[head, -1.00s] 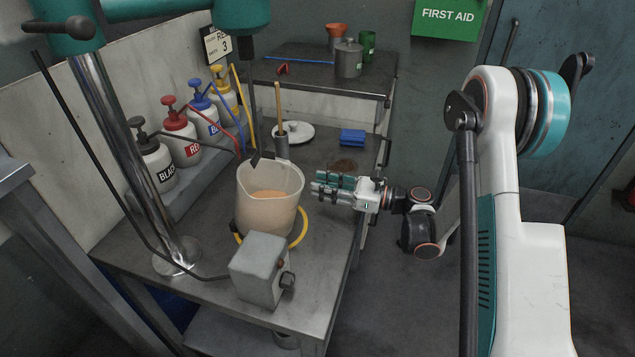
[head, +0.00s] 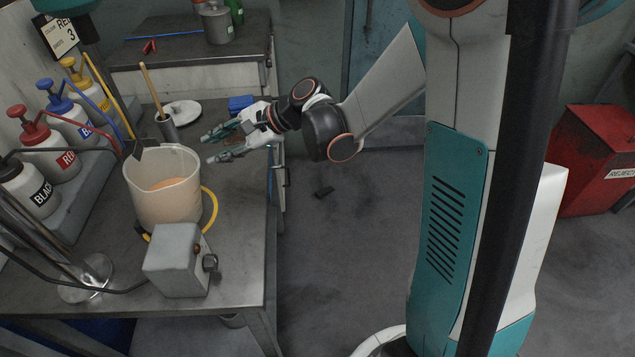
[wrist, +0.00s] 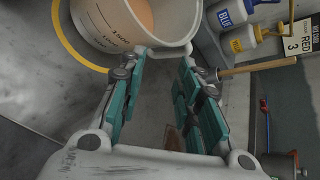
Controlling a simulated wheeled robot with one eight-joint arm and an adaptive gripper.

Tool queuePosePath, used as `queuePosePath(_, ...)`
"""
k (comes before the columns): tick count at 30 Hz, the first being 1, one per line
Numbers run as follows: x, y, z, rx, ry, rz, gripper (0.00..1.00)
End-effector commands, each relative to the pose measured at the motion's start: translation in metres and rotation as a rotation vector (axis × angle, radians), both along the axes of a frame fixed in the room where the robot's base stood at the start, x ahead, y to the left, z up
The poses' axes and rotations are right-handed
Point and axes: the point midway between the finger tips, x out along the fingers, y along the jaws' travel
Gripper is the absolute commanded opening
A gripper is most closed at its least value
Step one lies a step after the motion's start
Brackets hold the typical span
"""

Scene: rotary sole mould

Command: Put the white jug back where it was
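The white jug (head: 163,200) stands upright on the metal bench, holding an orange-tan content. A yellow ring (head: 210,212) shows around its base, partly hidden. My gripper (head: 209,147) is open and empty, just behind and right of the jug, with its fingertips pointing left. In the wrist view, the jug (wrist: 130,25) lies beyond the fingertips, its rim cut by the top edge. The two teal fingers (wrist: 166,55) are apart with nothing between them.
A grey box with a knob (head: 176,262) stands in front of the jug. Pump bottles (head: 52,150) line the left. A cup with a wooden stick (head: 167,128), a white dish (head: 183,113) and a blue block (head: 240,103) are behind. The bench's front right is clear.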

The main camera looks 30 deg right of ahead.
Motion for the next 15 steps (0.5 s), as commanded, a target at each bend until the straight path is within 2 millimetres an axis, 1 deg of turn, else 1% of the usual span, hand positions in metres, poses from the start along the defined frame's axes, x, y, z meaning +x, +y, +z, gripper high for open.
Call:
queuePosePath(1,-0.01,-0.001,0.006,-0.054,-0.029,0.016,0.31)
queuePosePath(6,-0.038,-0.01,0.019,-0.247,-0.128,0.079,0.31)
queuePosePath(15,-0.095,-0.033,0.035,-0.591,-0.294,0.23,0.31)
